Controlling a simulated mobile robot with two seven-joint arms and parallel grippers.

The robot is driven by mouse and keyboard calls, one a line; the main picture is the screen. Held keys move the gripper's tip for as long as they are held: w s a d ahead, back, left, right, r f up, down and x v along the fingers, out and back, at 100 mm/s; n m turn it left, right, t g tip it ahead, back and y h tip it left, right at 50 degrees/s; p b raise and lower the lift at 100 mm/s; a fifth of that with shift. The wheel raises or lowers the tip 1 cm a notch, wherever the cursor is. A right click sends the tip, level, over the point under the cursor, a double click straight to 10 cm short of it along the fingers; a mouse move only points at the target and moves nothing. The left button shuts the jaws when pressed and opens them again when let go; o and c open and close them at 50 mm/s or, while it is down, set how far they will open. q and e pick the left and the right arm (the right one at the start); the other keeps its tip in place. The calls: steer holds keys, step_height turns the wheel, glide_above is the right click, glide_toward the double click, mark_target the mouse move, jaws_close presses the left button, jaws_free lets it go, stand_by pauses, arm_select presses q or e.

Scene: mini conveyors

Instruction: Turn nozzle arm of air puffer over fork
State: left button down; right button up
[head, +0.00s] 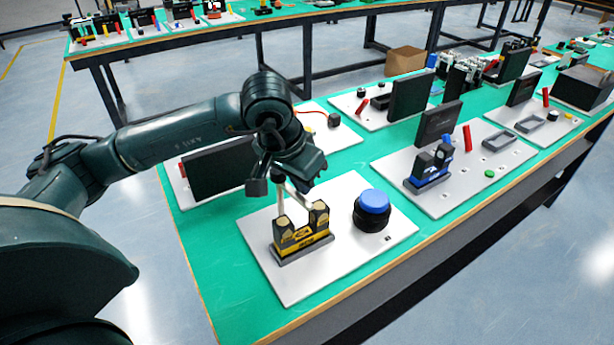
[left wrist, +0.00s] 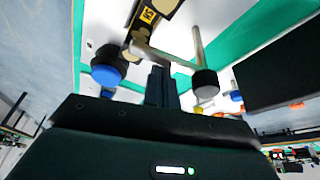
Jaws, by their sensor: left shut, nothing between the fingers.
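The black and yellow fork (head: 302,239) stands upright on a white plate, its two prongs pointing up. Behind it rises the thin grey post of the air puffer (head: 281,190), with a black cap that shows in the left wrist view (left wrist: 205,84). The pale nozzle arm (left wrist: 165,56) runs from the cap toward the fork, its free end seen near the prongs; I cannot tell whether it is exactly over the gap. My left gripper (head: 297,184) is shut and empty, close beside the nozzle arm (left wrist: 160,84); contact is unclear. My right gripper is out of view.
A blue dome on a black base (head: 373,207) stands right of the fork on the same plate. A black panel (head: 220,173) stands behind to the left. A second plate with a blue fork-shaped device (head: 430,170) lies to the right. Bare green table separates the plates.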

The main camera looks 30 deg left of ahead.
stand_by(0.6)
arm_select(q)
steer(key=d+v, duration=0.1)
steer(key=v, duration=1.2)
steer(key=shift+a, duration=0.5)
steer(key=shift+s, duration=0.1)
